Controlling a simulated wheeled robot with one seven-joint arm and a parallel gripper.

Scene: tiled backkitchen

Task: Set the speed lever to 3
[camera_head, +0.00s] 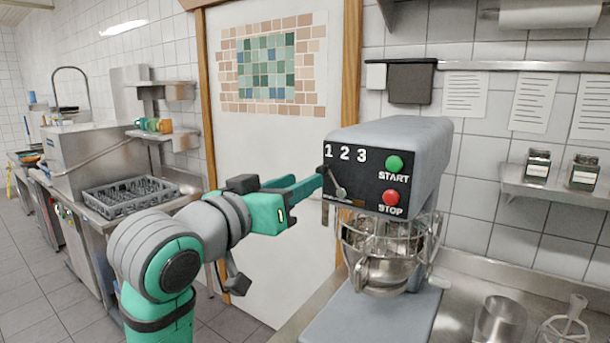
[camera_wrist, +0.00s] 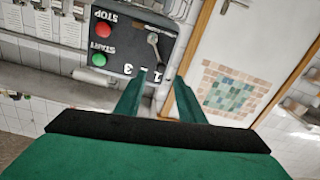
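The grey mixer (camera_head: 425,140) has a black panel with the numbers 1, 2 and 3 along its top left. The metal speed lever (camera_head: 334,183) is on this panel below the numbers and leans up and left, toward the 1. It also shows in the wrist view (camera_wrist: 154,47). My gripper (camera_head: 318,184) is at the left edge of the panel, close to the lever. In the wrist view its two green fingers (camera_wrist: 157,76) are apart, with the lever's end near the gap between the tips. I cannot tell whether they touch it. The 2 is hidden there.
A green START button (camera_head: 394,163) and a red STOP button (camera_head: 391,197) are right of the lever. The mixer bowl (camera_head: 385,262) and its wire guard are below the panel. A white door (camera_head: 270,150) is behind my arm. A steel pot (camera_head: 501,320) stands at lower right.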

